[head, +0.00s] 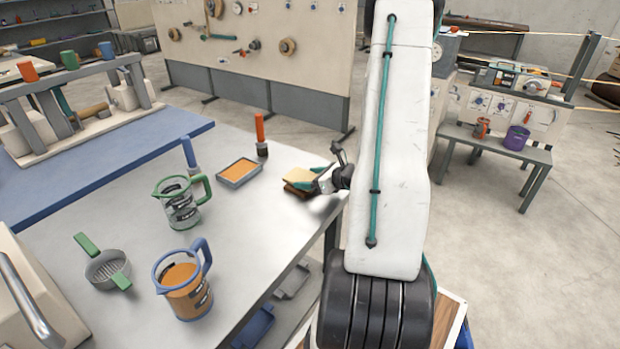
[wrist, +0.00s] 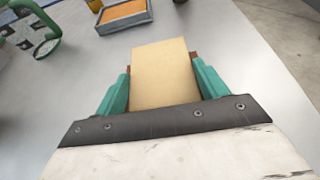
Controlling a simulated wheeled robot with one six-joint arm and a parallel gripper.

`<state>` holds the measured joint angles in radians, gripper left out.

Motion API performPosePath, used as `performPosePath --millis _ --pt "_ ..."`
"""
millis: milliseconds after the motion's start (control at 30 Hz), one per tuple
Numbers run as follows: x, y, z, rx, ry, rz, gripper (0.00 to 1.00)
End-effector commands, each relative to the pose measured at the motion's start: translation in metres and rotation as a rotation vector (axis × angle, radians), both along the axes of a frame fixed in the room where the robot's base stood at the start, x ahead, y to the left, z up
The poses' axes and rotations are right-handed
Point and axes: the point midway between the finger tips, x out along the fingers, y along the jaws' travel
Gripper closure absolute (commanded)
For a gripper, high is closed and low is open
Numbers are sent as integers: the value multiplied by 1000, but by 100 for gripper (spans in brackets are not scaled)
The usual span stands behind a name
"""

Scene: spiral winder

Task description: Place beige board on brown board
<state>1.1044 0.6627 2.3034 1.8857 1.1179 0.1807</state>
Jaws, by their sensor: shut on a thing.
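The beige board (wrist: 163,75) is a pale flat slab between the two teal fingers of my gripper (wrist: 162,88) in the wrist view. My gripper is shut on it. In the head view the beige board (head: 300,175) lies at the table's right edge, with my gripper (head: 318,181) at its right side. The brown board (head: 297,190) shows as a darker layer just under it. In the wrist view only thin edges of the brown board (wrist: 194,59) show beside the beige board. I cannot tell whether the boards touch.
On the grey table (head: 130,215), an orange-filled tray (head: 240,172) and an orange-handled brush (head: 261,135) stand left of the boards. A green-handled jug (head: 181,204), a blue-handled jug (head: 184,285) and a strainer (head: 108,269) stand farther left. The table's middle is clear.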

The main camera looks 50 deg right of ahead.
Motion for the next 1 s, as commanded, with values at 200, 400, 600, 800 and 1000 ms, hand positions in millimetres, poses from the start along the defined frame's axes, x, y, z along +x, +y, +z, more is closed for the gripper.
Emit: performPosePath --millis 200,400,600,800,1000 --pt "0 0 -2 0 0 0 6" --pt "0 0 -2 0 0 0 6" --pt "-8 -1 4 1 0 -4 6" --pt "-45 -5 20 0 -1 -6 6" --pt "-84 -8 35 0 -1 -6 6"
